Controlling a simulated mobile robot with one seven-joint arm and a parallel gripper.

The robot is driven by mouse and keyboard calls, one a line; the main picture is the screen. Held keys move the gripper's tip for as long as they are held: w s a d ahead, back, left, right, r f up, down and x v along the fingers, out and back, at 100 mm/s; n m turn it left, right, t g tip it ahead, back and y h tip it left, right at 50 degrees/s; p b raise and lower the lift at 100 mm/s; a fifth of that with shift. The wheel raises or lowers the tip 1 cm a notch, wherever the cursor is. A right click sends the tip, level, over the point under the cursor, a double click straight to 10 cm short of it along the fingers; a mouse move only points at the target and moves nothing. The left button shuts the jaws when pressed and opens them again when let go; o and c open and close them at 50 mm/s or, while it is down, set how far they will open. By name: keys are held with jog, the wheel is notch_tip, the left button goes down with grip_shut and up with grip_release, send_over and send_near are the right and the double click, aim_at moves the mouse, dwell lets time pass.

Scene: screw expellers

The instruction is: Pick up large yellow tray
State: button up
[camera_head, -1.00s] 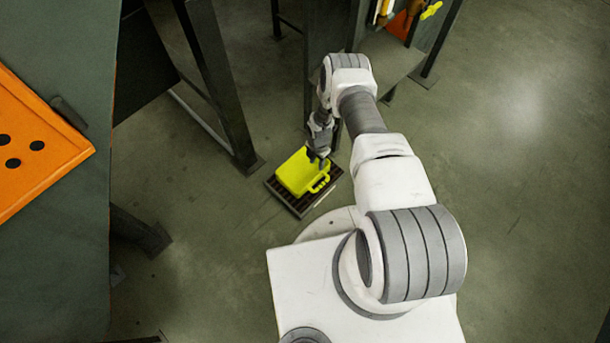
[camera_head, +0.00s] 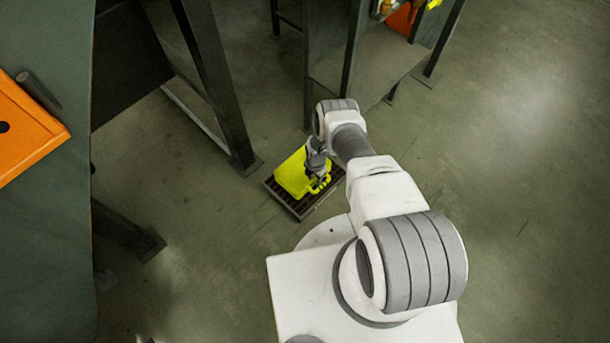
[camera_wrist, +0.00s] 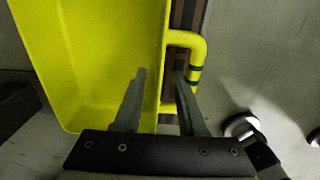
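The large yellow tray (camera_head: 292,176) lies on a dark slatted grate on the floor, in front of my base. In the wrist view the tray (camera_wrist: 95,60) fills the left half, and its yellow handle (camera_wrist: 197,60) sticks out from its right side. My gripper (camera_head: 316,180) is low over the tray's handle side and hides part of it. In the wrist view my gripper (camera_wrist: 160,78) is open, with one finger over the tray's side and the other by the handle's gap. Contact with the handle cannot be told.
The dark grate (camera_head: 300,207) shows around the tray. Dark metal machine legs (camera_head: 215,90) stand behind and left of it. A green table with an orange perforated panel (camera_head: 25,130) is at the left. Open floor (camera_head: 510,170) lies to the right.

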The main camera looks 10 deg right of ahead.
grip_shut()
jog(key=shift+r, duration=0.1)
dwell(1.3)
